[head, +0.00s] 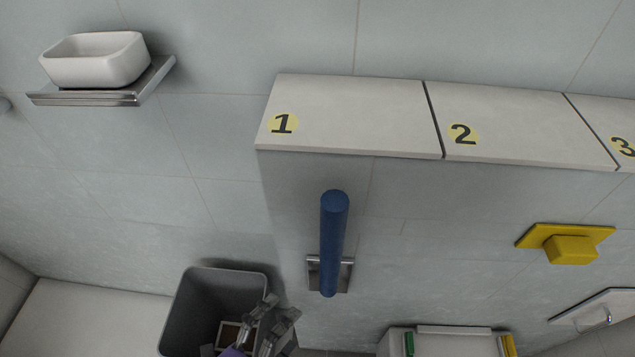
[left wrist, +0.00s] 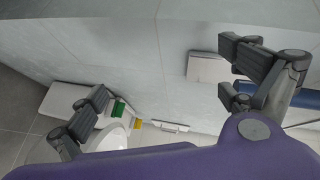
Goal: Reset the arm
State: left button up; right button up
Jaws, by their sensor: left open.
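My left gripper (head: 278,312) shows at the bottom of the head view, in front of the grey bin's right side. Its dark fingers are spread apart with nothing between them. In the left wrist view the same open gripper (left wrist: 165,85) has one finger at left and one at right, with the purple wrist below. My right gripper is in neither view.
A grey bin (head: 177,310) stands beneath the gripper. A blue bar (head: 333,240) juts from the wall, below a numbered ledge (head: 350,105). A yellow fixture (head: 570,248) is at right. A white basin (head: 95,60) sits on a metal shelf (head: 150,82).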

pick_arm(q)
jog(key=s+a+f+n+y, duration=0.55)
jog(key=a+n, duration=0.35)
jog(key=n, duration=0.2)
jog(key=s+a+f+n+g+y+p, duration=0.1)
jog(key=s+a+f+n+g+y, duration=0.15)
jog(key=s+n, duration=0.4)
jog(key=s+a+f+n+g+y+p, duration=0.1)
jog(key=s+a+f+n+g, duration=0.15)
jog(key=s+n, duration=0.35)
jog(key=w+r+m+t+p, duration=0.1)
jog(key=w+r+p, duration=0.3)
jog(key=r+p, duration=1.2)
jog(key=shift+w+d+r+p, duration=0.2)
jog(key=shift+r+p, duration=0.2)
jog(key=shift+r, duration=0.4)
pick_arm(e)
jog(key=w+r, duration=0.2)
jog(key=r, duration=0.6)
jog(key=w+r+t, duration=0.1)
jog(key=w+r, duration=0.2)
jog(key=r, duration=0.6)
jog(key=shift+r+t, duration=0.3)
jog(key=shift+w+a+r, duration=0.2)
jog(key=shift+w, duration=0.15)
